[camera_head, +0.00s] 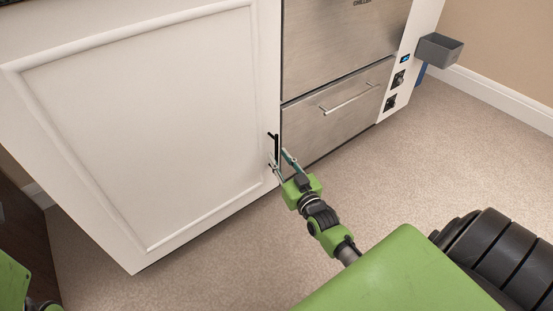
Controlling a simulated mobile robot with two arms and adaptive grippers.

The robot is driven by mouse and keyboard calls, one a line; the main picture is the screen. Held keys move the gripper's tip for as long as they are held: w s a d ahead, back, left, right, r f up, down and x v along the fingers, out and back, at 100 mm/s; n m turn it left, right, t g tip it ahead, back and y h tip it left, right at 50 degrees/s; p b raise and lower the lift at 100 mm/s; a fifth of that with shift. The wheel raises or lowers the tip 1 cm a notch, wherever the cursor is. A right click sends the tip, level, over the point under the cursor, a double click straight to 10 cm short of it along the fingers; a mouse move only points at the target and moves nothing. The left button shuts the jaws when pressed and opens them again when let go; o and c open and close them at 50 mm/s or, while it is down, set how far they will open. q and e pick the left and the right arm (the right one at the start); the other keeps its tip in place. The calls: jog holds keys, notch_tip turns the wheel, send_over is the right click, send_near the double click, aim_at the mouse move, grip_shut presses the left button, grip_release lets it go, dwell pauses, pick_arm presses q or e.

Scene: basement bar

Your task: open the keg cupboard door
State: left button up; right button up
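The keg cupboard door (150,115) is a large white panel with a raised frame. It looks shut, with its lower edge in line with the steel unit beside it. Its black handle (276,146) is a short upright bar near the door's right edge. My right gripper (281,159) is just below and in front of the handle. Its two thin fingers are spread apart, one on either side of the handle's lower end; I cannot tell whether they touch it. Only green parts of my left arm show at the lower left corner; the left gripper is out of view.
A stainless steel drawer (335,110) with a bar handle stands right of the door. A white panel (398,85) with small dark fittings and a grey bin (439,50) are farther right. The speckled floor (215,255) in front is clear.

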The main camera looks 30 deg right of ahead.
jog(key=shift+w+d+b, duration=0.2)
jog(key=shift+w+b, duration=0.1)
jog(key=shift+w, duration=0.9)
grip_shut()
jog(key=shift+s, duration=0.15)
